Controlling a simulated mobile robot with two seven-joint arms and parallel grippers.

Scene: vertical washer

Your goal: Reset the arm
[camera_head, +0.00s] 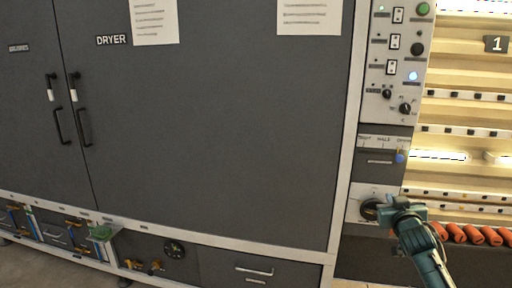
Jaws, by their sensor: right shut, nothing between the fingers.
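My right gripper (387,207) comes in from the lower right on its teal arm. It is at a black rotary knob (369,209) on the white lower panel of the washer's control column, and its tip overlaps the knob's right side in the picture. I cannot tell whether it touches the knob. The fingers are shut and hold nothing that I can see. My left gripper is not in view.
A grey cabinet labelled DRYER (220,120) fills the left and middle. A control panel (376,75) with switches and lights stands above the knob. Lit slatted racks (470,75) and orange rolls (475,235) are at the right. Grey floor shows at the lower left.

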